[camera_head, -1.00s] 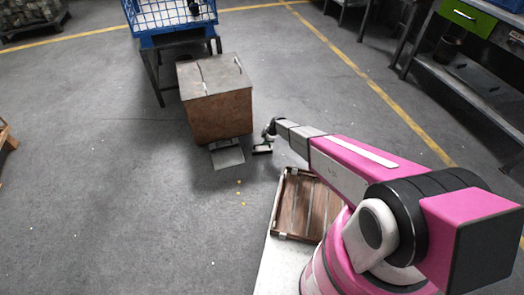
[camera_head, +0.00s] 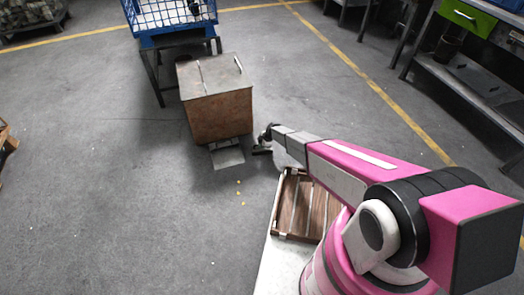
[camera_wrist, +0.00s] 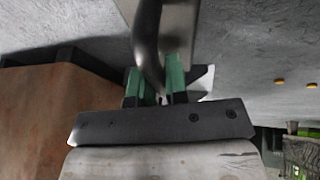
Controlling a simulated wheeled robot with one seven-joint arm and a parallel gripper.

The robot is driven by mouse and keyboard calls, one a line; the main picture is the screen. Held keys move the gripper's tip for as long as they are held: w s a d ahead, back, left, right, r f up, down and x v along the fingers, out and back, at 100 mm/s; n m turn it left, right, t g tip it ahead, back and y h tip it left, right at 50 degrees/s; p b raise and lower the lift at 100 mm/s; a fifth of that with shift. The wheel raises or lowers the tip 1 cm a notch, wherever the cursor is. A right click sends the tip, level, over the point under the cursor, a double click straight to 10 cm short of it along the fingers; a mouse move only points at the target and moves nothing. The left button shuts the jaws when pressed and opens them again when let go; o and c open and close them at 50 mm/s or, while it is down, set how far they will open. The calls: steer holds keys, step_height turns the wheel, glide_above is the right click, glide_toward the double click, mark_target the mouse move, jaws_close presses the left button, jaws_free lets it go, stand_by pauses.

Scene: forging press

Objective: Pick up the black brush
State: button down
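The black brush (camera_head: 262,151) shows as a small dark bar below the end of my arm, to the right of the brown box; much of it is hard to make out. In the wrist view its dark curved handle (camera_wrist: 147,38) runs down from the top edge between the two green-padded fingers of my gripper (camera_wrist: 154,88). The fingers stand close together with the handle between them, and they look shut on it. In the head view my gripper (camera_head: 268,137) is small and partly hidden by the arm. The bristles cannot be made out.
A brown box with a grey lid (camera_head: 217,105) stands just left of my gripper. A flat metal plate (camera_head: 228,154) lies on the floor against it. A blue crate on a stand (camera_head: 170,30) is behind. A slatted wooden tray (camera_head: 285,236) sits on my base.

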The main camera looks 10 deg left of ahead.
steer(key=shift+r, duration=0.1)
steer(key=shift+r, duration=0.5)
steer(key=r, duration=0.3)
steer(key=shift+s+r, duration=0.25)
steer(key=shift+s, duration=0.05)
steer(key=s+a+r, duration=0.4)
steer(key=s+r, duration=0.2)
steer(key=s, duration=0.4)
steer(key=shift+a+r, duration=0.2)
steer(key=shift+a, duration=0.05)
steer(key=shift+s, duration=0.1)
